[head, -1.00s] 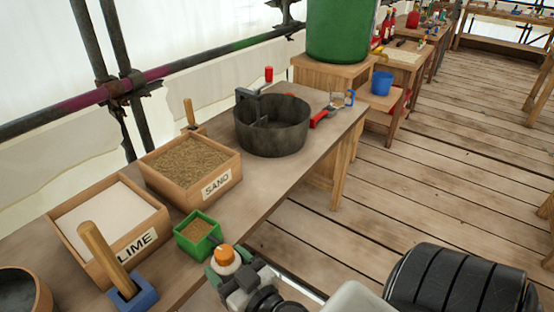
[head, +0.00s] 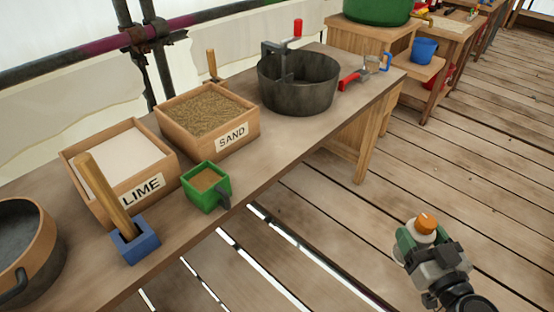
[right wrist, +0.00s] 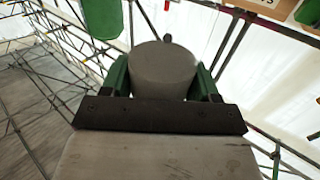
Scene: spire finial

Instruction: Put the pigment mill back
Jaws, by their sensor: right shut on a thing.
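The pigment mill, as I take it, is the small pale cylinder with an orange top (head: 426,222) in my right gripper (head: 425,240). The gripper is shut on it, out over the plank floor to the right of the workbench (head: 265,165) and apart from it. In the right wrist view the mill shows as a plain grey cylinder (right wrist: 164,70) between the green fingers; its orange top is hidden there. My left gripper is not in view.
Bare bench lies right of the sand box.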

